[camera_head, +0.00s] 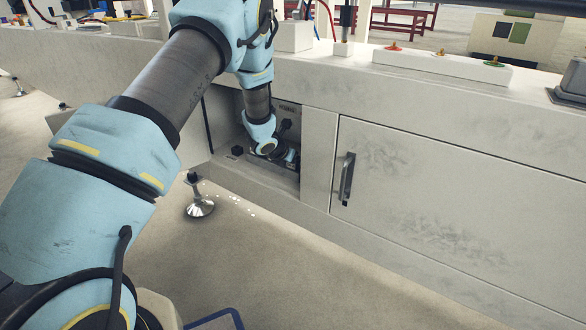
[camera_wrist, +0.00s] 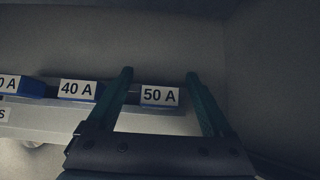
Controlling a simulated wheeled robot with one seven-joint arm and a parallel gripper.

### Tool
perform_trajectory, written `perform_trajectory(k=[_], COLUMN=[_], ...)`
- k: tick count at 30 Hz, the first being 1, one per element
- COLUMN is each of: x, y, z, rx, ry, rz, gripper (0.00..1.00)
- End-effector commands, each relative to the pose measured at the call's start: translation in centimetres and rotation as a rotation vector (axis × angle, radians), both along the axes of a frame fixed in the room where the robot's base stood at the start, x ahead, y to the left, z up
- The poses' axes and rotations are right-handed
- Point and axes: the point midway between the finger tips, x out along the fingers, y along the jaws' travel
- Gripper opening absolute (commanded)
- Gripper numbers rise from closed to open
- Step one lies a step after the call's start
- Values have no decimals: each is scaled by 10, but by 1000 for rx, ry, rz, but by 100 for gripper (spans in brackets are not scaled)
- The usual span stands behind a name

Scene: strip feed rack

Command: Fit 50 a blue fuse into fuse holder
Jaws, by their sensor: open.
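In the wrist view, a blue fuse labelled 50 A (camera_wrist: 160,96) sits on a pale rack (camera_wrist: 50,121). My gripper (camera_wrist: 159,76) is open, with one finger on each side of the 50 A piece; I cannot tell whether they touch it. Nothing is held clear of the rack. In the head view, my arm reaches into an open recess in the pale machine (camera_head: 317,155), and the gripper end is mostly hidden there. I cannot make out the fuse holder in either view.
A blue fuse labelled 40 A (camera_wrist: 78,91) sits just left of my gripper, with another blue labelled piece (camera_wrist: 15,86) further left. Dark recess walls lie behind and to the right. A closed door with a handle (camera_head: 346,179) is right of the recess.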

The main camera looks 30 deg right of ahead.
Motion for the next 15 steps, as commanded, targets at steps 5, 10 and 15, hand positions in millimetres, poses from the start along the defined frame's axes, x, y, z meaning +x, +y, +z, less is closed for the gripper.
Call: perform_trajectory(k=[5,10,15], x=[4,4,4], y=[-6,-6,-6], z=[-7,-7,-7], rx=[-1,-1,-1], ry=[0,0,0], rz=[1,1,1], gripper=[85,85,67])
